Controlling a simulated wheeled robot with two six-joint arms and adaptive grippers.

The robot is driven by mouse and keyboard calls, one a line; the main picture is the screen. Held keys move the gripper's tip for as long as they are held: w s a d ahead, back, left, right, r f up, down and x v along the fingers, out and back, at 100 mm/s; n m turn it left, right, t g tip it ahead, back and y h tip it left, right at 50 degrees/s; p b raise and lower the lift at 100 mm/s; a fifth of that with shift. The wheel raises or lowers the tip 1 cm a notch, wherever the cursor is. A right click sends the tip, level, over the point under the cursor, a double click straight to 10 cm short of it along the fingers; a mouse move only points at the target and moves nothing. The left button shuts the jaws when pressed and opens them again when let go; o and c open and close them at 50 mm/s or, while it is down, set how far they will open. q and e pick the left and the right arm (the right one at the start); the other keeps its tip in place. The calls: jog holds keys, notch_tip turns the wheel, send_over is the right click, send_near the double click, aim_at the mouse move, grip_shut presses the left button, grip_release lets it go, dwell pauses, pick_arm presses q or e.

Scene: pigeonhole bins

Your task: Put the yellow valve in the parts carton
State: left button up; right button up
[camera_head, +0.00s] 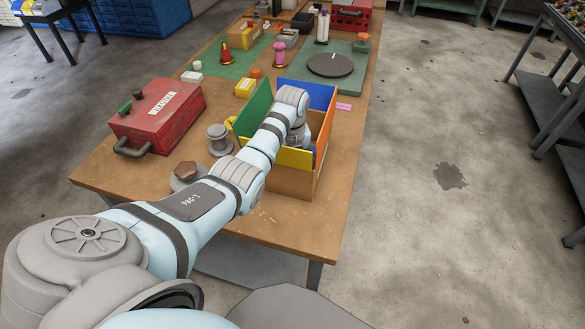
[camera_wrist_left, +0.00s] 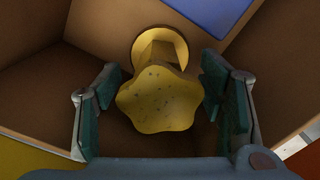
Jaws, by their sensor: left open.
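The yellow valve (camera_wrist_left: 160,102) shows in the left wrist view inside a brown carton, its lobed handle toward the camera and its round flange (camera_wrist_left: 178,42) behind. The parts carton (camera_head: 292,182) is an open cardboard box with blue, green, orange and yellow flaps on the table. My left gripper (camera_wrist_left: 163,105) is open inside the carton, with one finger on each side of the valve handle and visible gaps between. In the head view my left arm hides the gripper and the valve. My right gripper is not in view.
A red toolbox (camera_head: 160,116) and a grey spool-shaped part (camera_head: 219,139) stand left of the carton. A yellow piece (camera_head: 230,123) lies against its left side. A dark turntable (camera_head: 330,65) is behind, and a pink block (camera_head: 343,106) lies to the right.

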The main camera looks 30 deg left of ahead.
pick_arm(q)
jog(key=shift+r, duration=2.85)
